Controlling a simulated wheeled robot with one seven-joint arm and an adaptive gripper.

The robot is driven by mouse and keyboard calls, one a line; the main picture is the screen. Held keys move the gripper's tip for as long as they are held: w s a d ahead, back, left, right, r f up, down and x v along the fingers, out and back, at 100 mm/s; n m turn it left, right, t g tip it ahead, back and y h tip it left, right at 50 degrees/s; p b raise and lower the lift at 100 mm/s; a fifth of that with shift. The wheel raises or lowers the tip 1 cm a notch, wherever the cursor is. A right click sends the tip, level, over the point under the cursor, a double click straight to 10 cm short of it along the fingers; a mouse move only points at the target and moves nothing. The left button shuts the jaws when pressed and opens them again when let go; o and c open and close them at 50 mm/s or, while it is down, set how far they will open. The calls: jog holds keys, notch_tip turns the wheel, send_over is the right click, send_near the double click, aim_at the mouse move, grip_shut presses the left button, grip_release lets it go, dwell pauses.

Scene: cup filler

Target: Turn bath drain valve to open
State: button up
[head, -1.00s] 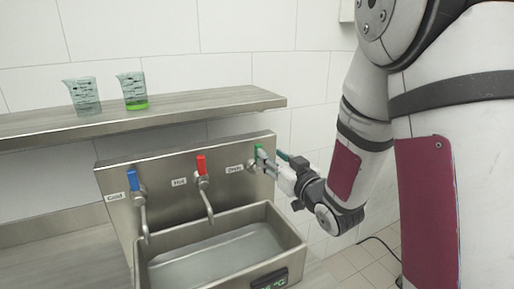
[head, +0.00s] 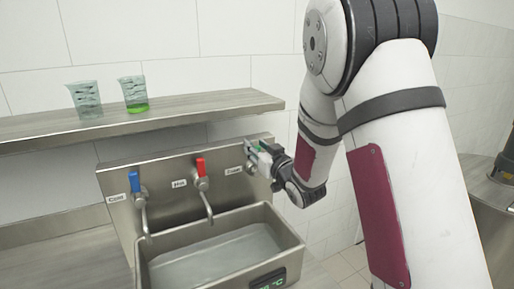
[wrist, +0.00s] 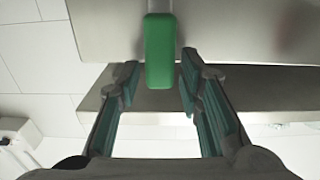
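The drain valve's green handle (wrist: 160,50) hangs down from the top of the wrist view. My gripper (wrist: 160,68) is open, with one finger on each side of the handle's lower part. Narrow gaps show between the handle and both fingers, the right one smaller. In the head view my gripper (head: 259,156) is at the right end of the steel panel, beside the drain label (head: 233,170), and hides most of the valve. The steel basin (head: 222,256) below holds what looks like water.
The cold tap's blue handle (head: 134,182) and the hot tap's red handle (head: 201,167) are on the panel to the left. A shelf (head: 200,108) above holds a clear beaker (head: 86,98) and one with green liquid (head: 135,95). A display (head: 270,283) is on the basin front.

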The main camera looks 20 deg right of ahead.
grip_shut()
jog(key=shift+d, duration=0.1)
jog(key=w+d+f+m+p, duration=0.1)
jog(key=d+f+m, duration=0.7)
jog(key=m, duration=1)
jog(key=shift+w+d+f+p, duration=0.3)
jog(key=shift+w+f+p, duration=0.05)
jog(key=shift+f+p, duration=0.1)
dwell(0.3)
jog(key=shift+o, duration=2)
grip_release()
